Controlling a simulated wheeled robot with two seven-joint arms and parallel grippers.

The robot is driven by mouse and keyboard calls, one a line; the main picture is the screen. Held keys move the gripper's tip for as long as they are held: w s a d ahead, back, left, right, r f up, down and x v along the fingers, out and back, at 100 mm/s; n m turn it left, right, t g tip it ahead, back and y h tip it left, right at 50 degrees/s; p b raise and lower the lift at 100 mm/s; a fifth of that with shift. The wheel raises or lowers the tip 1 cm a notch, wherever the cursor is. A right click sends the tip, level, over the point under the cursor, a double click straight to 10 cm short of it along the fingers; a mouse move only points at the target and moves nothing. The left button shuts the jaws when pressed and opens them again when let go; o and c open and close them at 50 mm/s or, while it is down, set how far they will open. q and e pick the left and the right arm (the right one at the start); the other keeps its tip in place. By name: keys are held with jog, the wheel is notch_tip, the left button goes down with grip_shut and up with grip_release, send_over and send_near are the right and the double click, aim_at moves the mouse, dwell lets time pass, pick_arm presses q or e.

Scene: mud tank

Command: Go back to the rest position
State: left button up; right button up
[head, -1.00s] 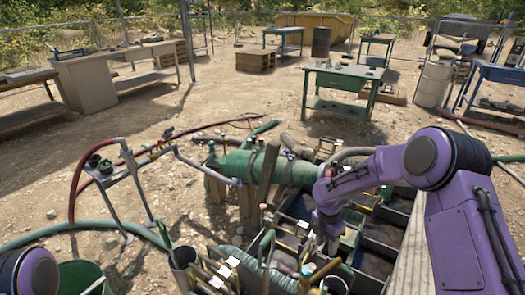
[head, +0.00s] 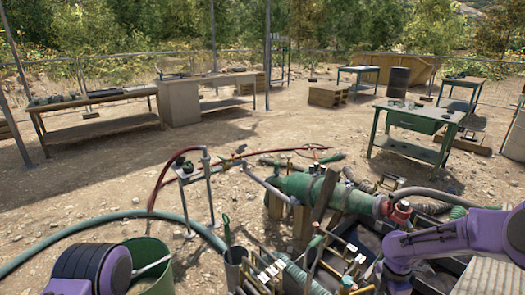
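My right arm comes in from the right edge, its purple forearm reaching level over the dark trays. My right gripper (head: 397,284) points down below the wrist at the bottom of the head view. Its fingertips are cut off or too dark to make out, so its opening and anything in it cannot be told. My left arm shows only as a purple and black joint in the lower left corner. My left gripper is out of view.
A green bucket (head: 150,262) stands beside my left arm. Hoses, a pipe stand (head: 209,190) and a holder with tools (head: 235,257) crowd the front. A green table (head: 410,122) stands behind; open dirt lies between.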

jog(key=s+a+f+m+t+y, duration=0.1)
jog(key=a+f+m+t, duration=0.55)
jog(key=m, duration=1.05)
jog(key=s+f+m+g+h, duration=0.1)
jog(key=s+f+m, duration=0.1)
jog(key=s, duration=0.7)
jog(key=s+d+f+m+h, duration=0.1)
jog(key=s+m, duration=0.3)
jog(key=s, duration=0.6)
jog(key=s+d+f+m+g+h, duration=0.1)
jog(key=s+f+m+h, duration=0.1)
jog(key=s, duration=0.7)
jog(key=shift+s+d+f+m+g, duration=0.15)
jog(key=shift+d+f+m+g, duration=0.2)
jog(key=shift+f, duration=0.45)
jog(key=shift+a, duration=0.1)
